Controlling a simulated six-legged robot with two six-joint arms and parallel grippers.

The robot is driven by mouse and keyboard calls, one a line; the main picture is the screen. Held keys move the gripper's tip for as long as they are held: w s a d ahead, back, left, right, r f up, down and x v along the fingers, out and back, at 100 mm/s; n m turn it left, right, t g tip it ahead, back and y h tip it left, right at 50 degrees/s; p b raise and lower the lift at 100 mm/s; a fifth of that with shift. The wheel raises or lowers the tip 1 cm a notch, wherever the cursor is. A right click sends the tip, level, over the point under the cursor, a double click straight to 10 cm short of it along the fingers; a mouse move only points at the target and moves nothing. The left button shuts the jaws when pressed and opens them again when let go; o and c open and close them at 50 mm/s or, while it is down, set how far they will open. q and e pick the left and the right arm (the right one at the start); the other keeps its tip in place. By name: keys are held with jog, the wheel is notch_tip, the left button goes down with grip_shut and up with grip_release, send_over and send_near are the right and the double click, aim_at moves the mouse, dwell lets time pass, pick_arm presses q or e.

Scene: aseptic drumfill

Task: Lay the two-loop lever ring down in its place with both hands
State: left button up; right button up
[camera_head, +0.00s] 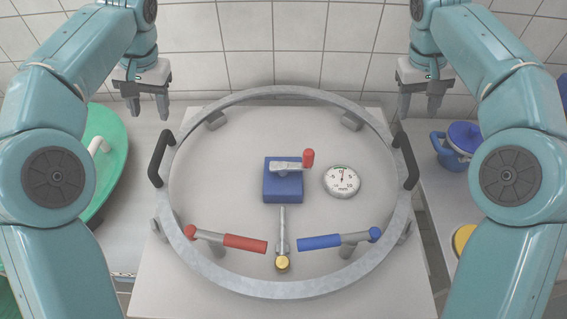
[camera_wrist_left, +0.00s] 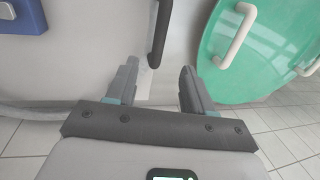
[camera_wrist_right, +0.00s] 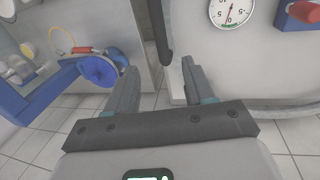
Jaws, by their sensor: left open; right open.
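The large grey lever ring (camera_head: 280,92) lies flat around the middle of the white table. It has a black loop handle at its left (camera_head: 161,158) and another at its right (camera_head: 405,160). A red lever (camera_head: 244,243) and a blue lever (camera_head: 320,241) sit at its front. My left gripper (camera_head: 148,106) is open and empty, behind the left handle and apart from it; that handle shows beyond its fingers in the left wrist view (camera_wrist_left: 160,35). My right gripper (camera_head: 420,106) is open and empty, behind the right handle, also visible in the right wrist view (camera_wrist_right: 160,30).
Inside the ring are a blue block (camera_head: 283,186) with a red-tipped lever, a dial gauge (camera_head: 342,181) and a brass-ended rod (camera_head: 282,262). Grey blocks (camera_head: 352,121) stand by the ring. A green lid (camera_head: 108,150) is at left, a blue pot (camera_head: 452,150) at right.

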aim_at(159, 147)
pick_arm(q)
jog(key=a+f, duration=0.1)
jog(key=f, duration=0.4)
jog(key=a+f, duration=0.1)
jog(key=f, duration=0.3)
jog(key=a+f, duration=0.1)
jog(key=f, duration=0.4)
jog(key=shift+w+f, duration=0.15)
jog(key=shift+f, duration=0.2)
pick_arm(e)
jog(key=d+f, duration=0.1)
jog(key=f, duration=0.4)
jog(key=d+f, duration=0.1)
jog(key=f, duration=0.8)
jog(key=shift+w+d+f, duration=0.1)
jog(key=shift+d+f, duration=0.25)
jog(key=shift+d, duration=0.05)
pick_arm(q)
grip_shut()
pick_arm(e)
grip_shut()
pick_arm(q)
jog(key=shift+r, duration=0.15)
pick_arm(e)
jog(key=shift+r, duration=0.2)
